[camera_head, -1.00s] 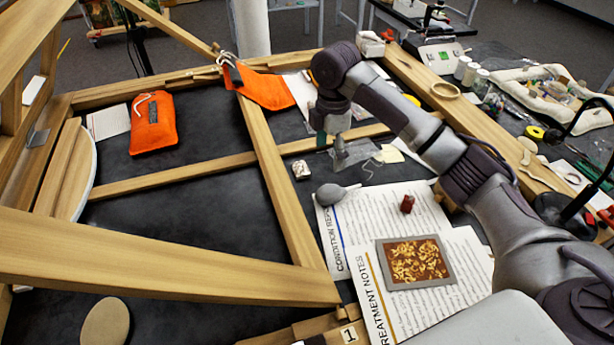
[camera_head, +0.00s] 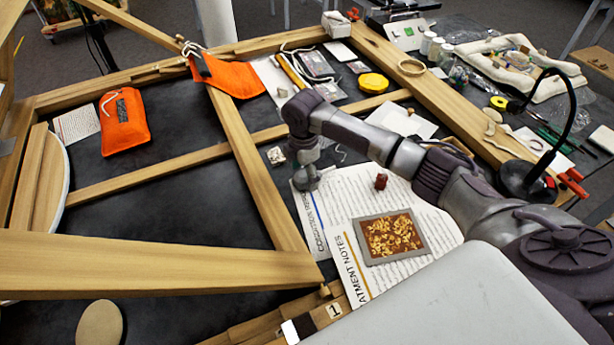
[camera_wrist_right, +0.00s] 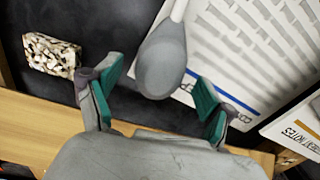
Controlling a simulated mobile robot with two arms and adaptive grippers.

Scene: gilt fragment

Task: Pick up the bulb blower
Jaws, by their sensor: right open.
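The bulb blower (camera_wrist_right: 162,62) is grey with a rounded bulb and a narrow nozzle. In the right wrist view it lies ahead of my right gripper (camera_wrist_right: 157,100), its bulb end between and just beyond the open green-padded fingertips. The fingers do not visibly touch it. In the head view my right gripper (camera_head: 305,183) points down over the blower, which it largely hides, at the upper left of the condition report sheet (camera_head: 345,185). My left gripper is not in view.
A speckled block (camera_wrist_right: 52,54) lies left of the blower, also seen in the head view (camera_head: 276,156). A wooden beam (camera_head: 245,155) runs along the left. A small red object (camera_head: 381,181) and a gilt fragment panel (camera_head: 390,237) lie to the right on papers.

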